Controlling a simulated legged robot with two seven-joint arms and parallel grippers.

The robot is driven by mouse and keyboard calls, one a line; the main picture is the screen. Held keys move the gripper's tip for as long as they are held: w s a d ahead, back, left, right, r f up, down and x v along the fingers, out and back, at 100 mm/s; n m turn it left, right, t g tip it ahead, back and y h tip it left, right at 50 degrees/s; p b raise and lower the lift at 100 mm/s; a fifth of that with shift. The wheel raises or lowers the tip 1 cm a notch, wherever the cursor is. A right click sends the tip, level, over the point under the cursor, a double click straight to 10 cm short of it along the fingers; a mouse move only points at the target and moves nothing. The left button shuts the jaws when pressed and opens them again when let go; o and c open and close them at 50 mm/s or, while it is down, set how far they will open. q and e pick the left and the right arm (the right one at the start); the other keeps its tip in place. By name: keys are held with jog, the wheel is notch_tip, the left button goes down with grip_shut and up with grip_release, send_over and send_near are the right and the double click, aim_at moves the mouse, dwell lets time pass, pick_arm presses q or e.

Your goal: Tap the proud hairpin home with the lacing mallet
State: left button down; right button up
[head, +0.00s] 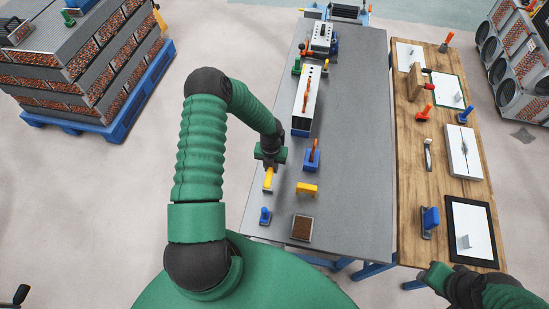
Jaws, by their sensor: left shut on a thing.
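My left gripper (270,158) is over the left edge of the grey table, shut on a yellow thing (268,178) that shows just below it. Whether this is the lacing mallet I cannot tell. A long white block (305,112) on blue supports lies ahead of it, with a copper-brown strip (306,92) on top. A small blue holder (311,162) with an orange-brown upright piece stands to the gripper's right. Which piece is the proud hairpin is too small to tell. My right gripper (437,277) is at the lower right, by the wooden bench; its jaws are unclear.
A yellow bridge-shaped block (306,189), a blue piece (265,216) and a brown-filled tray (302,240) sit on the near grey table (355,150). Its right side is clear. The wooden bench (412,190) carries tools, papers and a black-framed panel (485,220).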

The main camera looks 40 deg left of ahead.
aim_at(271, 171)
pick_arm(q)
jog(key=shift+s+d+r+p, duration=0.35)
jog(key=shift+s+r+p, duration=0.1)
jog(key=shift+r, duration=0.15)
jog(key=shift+s+d+r+p, duration=0.3)
jog(key=shift+s+r+p, duration=0.15)
jog(key=shift+r, duration=0.15)
jog(key=shift+s+d+r+p, duration=0.65)
jog(key=shift+s+d+r, duration=0.15)
jog(key=shift+s+r, duration=0.1)
jog(key=s+d+r, duration=0.4)
jog(key=s+r, duration=0.1)
jog(key=shift+d+p, duration=0.15)
jog(key=shift+p, duration=0.2)
jog(key=shift+f, duration=0.1)
